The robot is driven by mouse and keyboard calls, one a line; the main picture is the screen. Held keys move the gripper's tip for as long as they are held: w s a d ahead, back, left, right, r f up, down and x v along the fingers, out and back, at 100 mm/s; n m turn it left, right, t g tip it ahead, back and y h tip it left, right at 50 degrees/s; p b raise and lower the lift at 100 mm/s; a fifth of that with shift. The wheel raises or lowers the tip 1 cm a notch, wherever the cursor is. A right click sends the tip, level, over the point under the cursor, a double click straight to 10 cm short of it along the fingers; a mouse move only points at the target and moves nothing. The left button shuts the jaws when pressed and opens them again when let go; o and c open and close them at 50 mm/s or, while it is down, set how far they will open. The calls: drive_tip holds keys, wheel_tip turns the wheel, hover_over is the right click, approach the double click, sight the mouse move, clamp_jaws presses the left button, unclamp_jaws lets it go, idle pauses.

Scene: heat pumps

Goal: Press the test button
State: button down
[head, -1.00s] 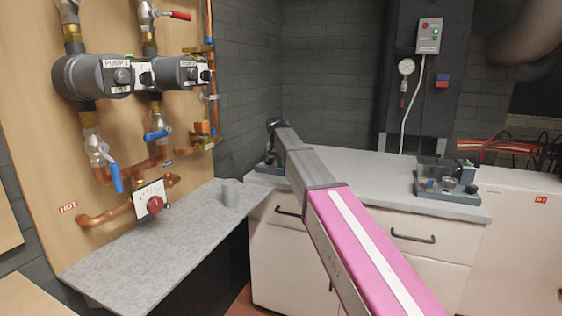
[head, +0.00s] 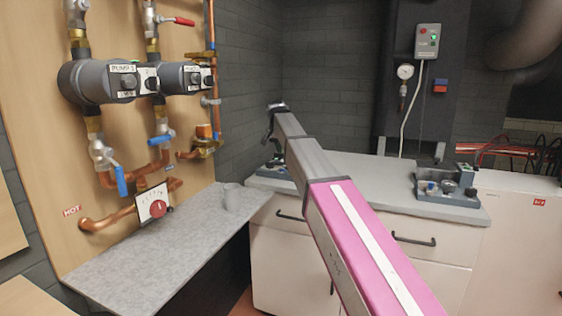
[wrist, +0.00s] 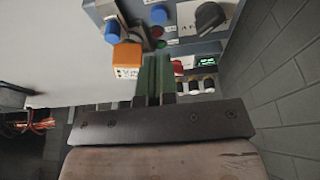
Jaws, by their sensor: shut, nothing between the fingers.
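In the wrist view a grey-blue panel (wrist: 183,10) carries a blue cap (wrist: 159,14), a black rotary knob (wrist: 210,17), a green button (wrist: 160,44) and a dark red round part (wrist: 157,31). I cannot read which part is the test button. My gripper (wrist: 156,62) is shut and empty, its fingers pointing towards the panel just below the green button; I cannot tell whether they touch. In the head view my gripper (head: 275,109) is above the back left of the counter, and the device below it (head: 271,166) is partly hidden by my arm.
A brick wall (wrist: 285,70) is close on the right.

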drive_tip(key=shift+v, duration=2.7)
